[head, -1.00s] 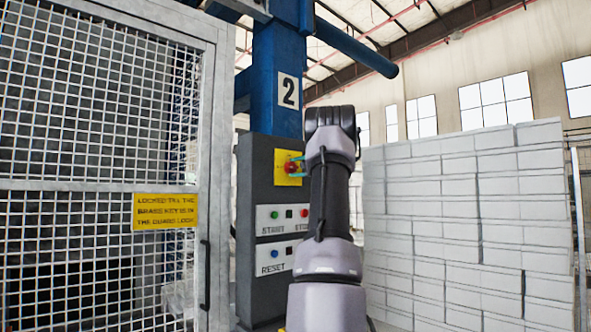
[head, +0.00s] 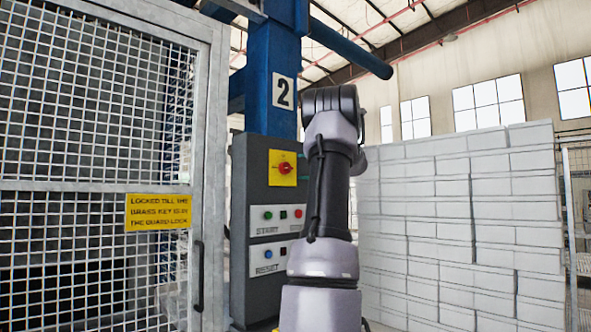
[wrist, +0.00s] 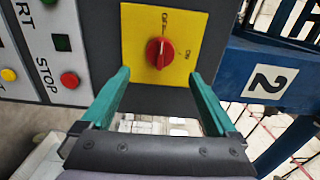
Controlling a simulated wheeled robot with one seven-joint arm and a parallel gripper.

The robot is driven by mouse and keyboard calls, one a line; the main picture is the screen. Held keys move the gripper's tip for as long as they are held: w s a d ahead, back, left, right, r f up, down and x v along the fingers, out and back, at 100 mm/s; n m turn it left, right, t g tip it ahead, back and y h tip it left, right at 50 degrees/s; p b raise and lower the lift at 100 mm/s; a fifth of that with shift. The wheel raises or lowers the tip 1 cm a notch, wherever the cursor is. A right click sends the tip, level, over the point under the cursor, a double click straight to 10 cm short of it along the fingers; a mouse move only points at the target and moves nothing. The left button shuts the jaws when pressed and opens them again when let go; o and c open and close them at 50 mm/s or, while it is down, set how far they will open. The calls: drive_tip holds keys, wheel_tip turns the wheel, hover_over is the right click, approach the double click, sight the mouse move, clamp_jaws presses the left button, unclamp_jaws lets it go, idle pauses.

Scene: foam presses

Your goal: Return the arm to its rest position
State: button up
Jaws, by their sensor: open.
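My arm (head: 326,190) stands raised in the head view, in front of the right part of the grey control box. My gripper (wrist: 164,88) shows in the wrist view with its two green fingers apart and nothing between them. Beyond the fingertips is a red rotary switch (wrist: 159,53) on a yellow plate (wrist: 190,25), and the fingers appear clear of it. The head view also shows the red switch (head: 283,168), uncovered.
The control box (head: 255,200) has START, STOP and RESET controls and stands by a blue column (head: 272,60) marked 2. A mesh guard gate (head: 80,110) with a yellow sign (head: 158,212) is at left. Stacked white blocks (head: 450,220) fill the right.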

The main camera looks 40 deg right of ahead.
drive_tip(key=shift+s+d, duration=0.1)
drive_tip(key=shift+s, duration=1.1)
